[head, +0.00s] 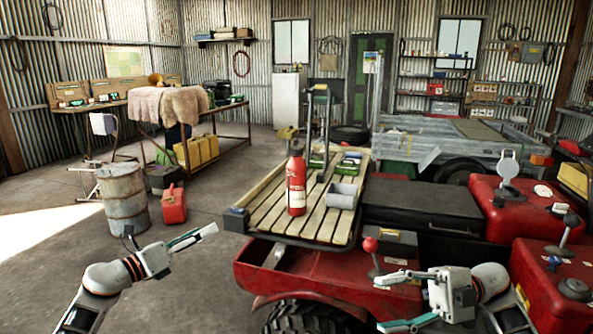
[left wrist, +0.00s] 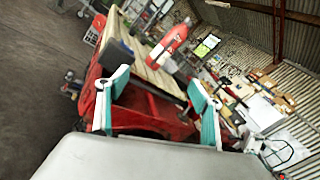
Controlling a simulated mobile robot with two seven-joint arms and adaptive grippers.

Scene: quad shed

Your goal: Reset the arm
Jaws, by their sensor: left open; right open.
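My left gripper (head: 176,236) is at the lower left, raised over the floor to the left of the red quad (head: 270,275). Its fingers stand apart with nothing between them, as the left wrist view (left wrist: 156,88) also shows. My right gripper (head: 388,301) is at the lower right, in front of the quad's red body. Its fingers point left, spread and empty. In the left wrist view, the quad (left wrist: 140,108) and its slatted rack lie beyond the fingertips, tilted in the picture.
A red bottle (head: 296,186) stands on the wooden slatted rack (head: 265,208), beside a grey bin (head: 341,196). A red-knobbed lever (head: 371,246) rises near my right gripper. A rusty drum (head: 124,200) and red can (head: 173,205) stand at left. The left foreground floor is clear.

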